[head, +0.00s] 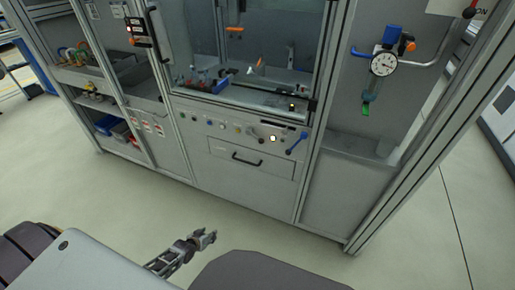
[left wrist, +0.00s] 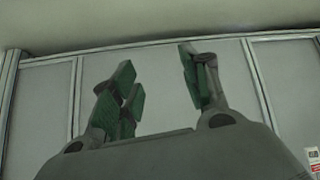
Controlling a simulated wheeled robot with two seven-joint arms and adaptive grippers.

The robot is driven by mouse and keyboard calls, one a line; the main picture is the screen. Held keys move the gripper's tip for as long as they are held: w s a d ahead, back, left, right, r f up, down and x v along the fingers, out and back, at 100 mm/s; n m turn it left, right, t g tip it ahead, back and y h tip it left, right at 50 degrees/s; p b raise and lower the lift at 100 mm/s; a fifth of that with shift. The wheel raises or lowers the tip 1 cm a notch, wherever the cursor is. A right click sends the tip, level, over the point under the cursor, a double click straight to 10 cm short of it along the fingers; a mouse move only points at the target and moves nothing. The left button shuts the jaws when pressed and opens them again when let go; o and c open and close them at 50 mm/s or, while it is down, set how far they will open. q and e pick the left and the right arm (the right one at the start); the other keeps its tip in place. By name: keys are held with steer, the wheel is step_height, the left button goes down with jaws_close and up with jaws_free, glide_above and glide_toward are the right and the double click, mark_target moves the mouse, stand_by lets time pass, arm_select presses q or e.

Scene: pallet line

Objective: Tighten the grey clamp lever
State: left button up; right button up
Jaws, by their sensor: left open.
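My left gripper (head: 204,240) is low in front of the cabinet, well apart from the lever. In the left wrist view my left gripper (left wrist: 163,85) is open and empty, its green-padded fingers spread before grey panels. The lever does not show there. My right gripper is not in view.
A blue lever (head: 296,143) sits right of the lit button (head: 273,138). A drawer with a black handle (head: 247,159) is below. A dial gauge (head: 383,64) with blue and green handles hangs at right. The floor (head: 130,195) before the cabinet is clear.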

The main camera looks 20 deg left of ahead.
arm_select(q)
steer(key=w+r+n+t+b, duration=0.1)
steer(key=w+r+t+b, duration=0.1)
steer(key=w+r, duration=0.6)
steer(key=n+t+h+b, duration=0.3)
steer(key=t+h+b, duration=0.3)
steer(key=t+b, duration=0.1)
glide_toward(255, 136)
steer(key=s+f, duration=0.1)
steer(key=s, duration=0.4)
steer(key=shift+s+d+f, duration=0.35)
steer(key=shift+d+f, duration=0.05)
steer(key=shift+d, duration=0.05)
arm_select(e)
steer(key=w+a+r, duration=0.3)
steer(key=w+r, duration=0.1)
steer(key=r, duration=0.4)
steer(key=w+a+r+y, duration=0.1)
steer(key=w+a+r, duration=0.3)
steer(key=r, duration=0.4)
arm_select(q)
steer(key=shift+w, duration=0.15)
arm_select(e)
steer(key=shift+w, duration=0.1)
